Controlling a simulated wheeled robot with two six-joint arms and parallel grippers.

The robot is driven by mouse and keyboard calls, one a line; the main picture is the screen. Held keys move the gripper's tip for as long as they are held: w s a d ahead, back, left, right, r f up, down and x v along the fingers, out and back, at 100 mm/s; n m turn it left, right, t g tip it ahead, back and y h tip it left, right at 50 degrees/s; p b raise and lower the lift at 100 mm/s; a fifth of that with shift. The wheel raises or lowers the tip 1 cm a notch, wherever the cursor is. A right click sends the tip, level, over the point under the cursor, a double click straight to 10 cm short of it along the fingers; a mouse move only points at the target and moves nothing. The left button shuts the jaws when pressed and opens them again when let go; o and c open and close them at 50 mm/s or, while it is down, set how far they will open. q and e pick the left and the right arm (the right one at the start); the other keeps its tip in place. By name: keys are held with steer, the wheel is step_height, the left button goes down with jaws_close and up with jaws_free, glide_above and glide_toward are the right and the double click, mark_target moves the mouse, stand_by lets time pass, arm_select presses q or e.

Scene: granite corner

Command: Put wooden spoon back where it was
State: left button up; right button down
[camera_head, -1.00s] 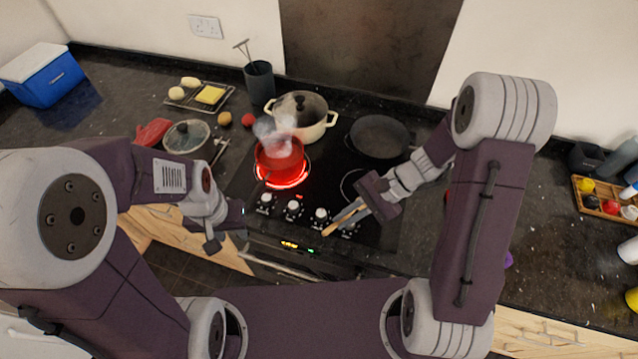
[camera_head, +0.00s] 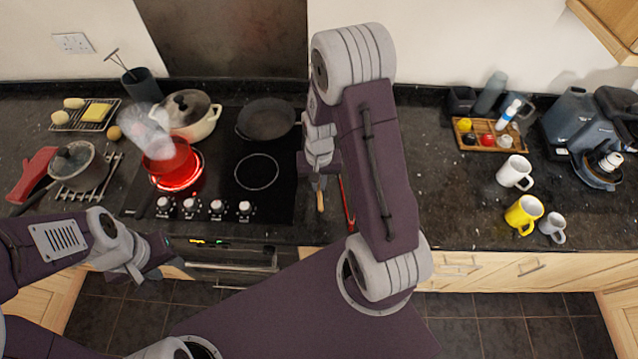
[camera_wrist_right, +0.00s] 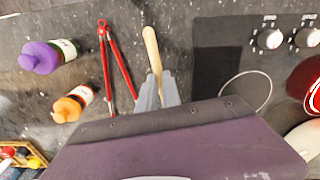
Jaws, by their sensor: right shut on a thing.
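The wooden spoon shows as a pale wooden handle (camera_wrist_right: 152,48) in the right wrist view. Part of it shows in the head view (camera_head: 320,202), just right of the black hob. My right gripper (camera_wrist_right: 158,92) is shut on the spoon, above the dark counter. In the head view my right gripper (camera_head: 319,184) is partly behind my right arm. The spoon's other end is hidden by the gripper. My left gripper (camera_head: 150,272) is low at the left, in front of the oven, away from the spoon; its jaws are unclear.
Red tongs (camera_wrist_right: 106,65) lie beside the spoon, with a purple bottle (camera_wrist_right: 48,56) and an orange-capped bottle (camera_wrist_right: 72,103) beyond. A steaming red pot (camera_head: 168,160) sits on a glowing burner. Mugs, including a yellow one (camera_head: 523,214), stand right.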

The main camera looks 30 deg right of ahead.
steer(key=f+b, duration=0.2)
steer(key=f, duration=0.1)
steer(key=f+b, duration=0.2)
steer(key=shift+s+d, duration=0.25)
steer(key=shift+d, duration=0.15)
steer(key=f+b, duration=0.3)
steer(key=shift+w+a+f, duration=0.15)
steer(key=shift+a+f, duration=0.1)
steer(key=shift+f, duration=0.1)
steer(key=shift+d, duration=0.1)
steer(key=shift+r, duration=0.1)
steer(key=c, duration=1.5)
jaws_free()
steer(key=shift+o, duration=0.2)
steer(key=o, duration=0.8)
